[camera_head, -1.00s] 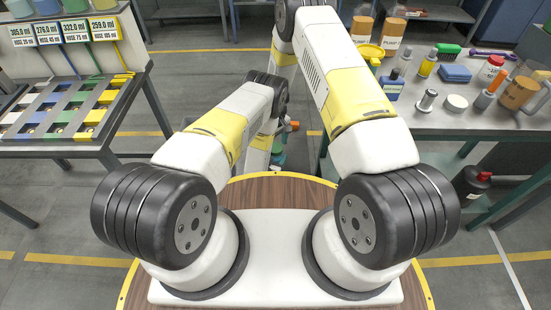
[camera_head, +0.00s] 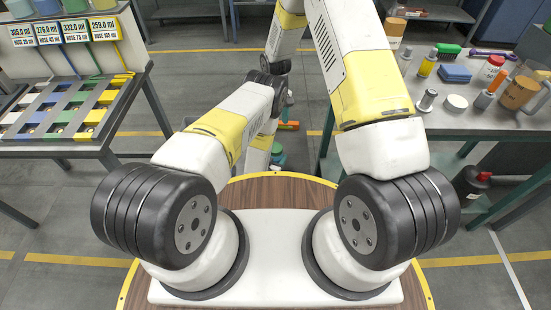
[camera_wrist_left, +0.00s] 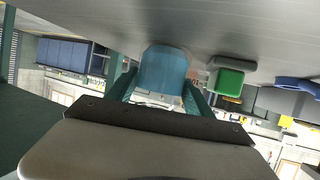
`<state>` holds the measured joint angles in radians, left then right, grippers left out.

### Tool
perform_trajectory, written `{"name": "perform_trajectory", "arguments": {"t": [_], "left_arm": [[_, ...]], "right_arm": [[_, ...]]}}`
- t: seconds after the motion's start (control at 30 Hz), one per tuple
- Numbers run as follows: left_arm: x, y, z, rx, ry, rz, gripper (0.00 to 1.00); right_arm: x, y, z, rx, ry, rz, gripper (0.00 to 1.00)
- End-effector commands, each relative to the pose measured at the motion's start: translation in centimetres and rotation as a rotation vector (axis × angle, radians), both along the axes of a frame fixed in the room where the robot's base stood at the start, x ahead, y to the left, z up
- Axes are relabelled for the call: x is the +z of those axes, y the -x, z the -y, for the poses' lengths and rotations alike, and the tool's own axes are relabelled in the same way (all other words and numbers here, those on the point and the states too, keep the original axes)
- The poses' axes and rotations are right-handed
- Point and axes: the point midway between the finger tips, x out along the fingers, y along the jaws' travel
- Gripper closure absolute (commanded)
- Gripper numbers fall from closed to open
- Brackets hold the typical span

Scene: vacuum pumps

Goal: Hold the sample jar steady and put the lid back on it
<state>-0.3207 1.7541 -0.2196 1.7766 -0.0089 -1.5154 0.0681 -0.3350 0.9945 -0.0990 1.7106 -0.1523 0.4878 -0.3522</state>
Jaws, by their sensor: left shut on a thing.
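In the left wrist view, my left gripper (camera_wrist_left: 160,94) has its two teal fingers shut on a plain blue rounded object (camera_wrist_left: 164,68), which looks like the sample jar. Its upper part meets a large grey surface, and I cannot tell whether it touches it. In the head view my left gripper and this object are hidden behind my arms. My right arm runs up out of the top of the head view, so its gripper is not in view. A flat white disc (camera_head: 457,102) lies on the right bench; I cannot tell if it is the lid.
The right bench (camera_head: 440,122) holds a metal piece (camera_head: 427,99), a blue sponge (camera_head: 455,74), a green brush (camera_head: 447,51), bottles and a tan mug (camera_head: 517,93). A hose rack (camera_head: 70,115) stands at the left. A green block (camera_wrist_left: 230,82) shows in the wrist view.

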Motion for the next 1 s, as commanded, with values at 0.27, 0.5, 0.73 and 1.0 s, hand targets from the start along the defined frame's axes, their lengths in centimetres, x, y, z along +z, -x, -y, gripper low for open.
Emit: {"name": "perform_trajectory", "arguments": {"t": [0.27,0.5,0.73,1.0], "left_arm": [[0.0,0.0,0.0,0.0,0.0,0.001,0.14],[0.1,0.3,-0.1,0.0,0.0,-0.001,0.14],[1.4,3.3,-1.2,0.001,-0.002,-0.004,0.14],[2.8,6.4,-2.2,0.0,0.0,-0.001,0.14]], "right_arm": [[0.0,0.0,0.0,0.0,0.0,0.0,0.22],[0.0,0.0,0.0,0.0,0.0,0.0,0.22],[0.0,0.0,0.0,0.0,0.0,0.0,0.22],[0.0,0.0,0.0,0.0,0.0,0.0,0.22]]}}
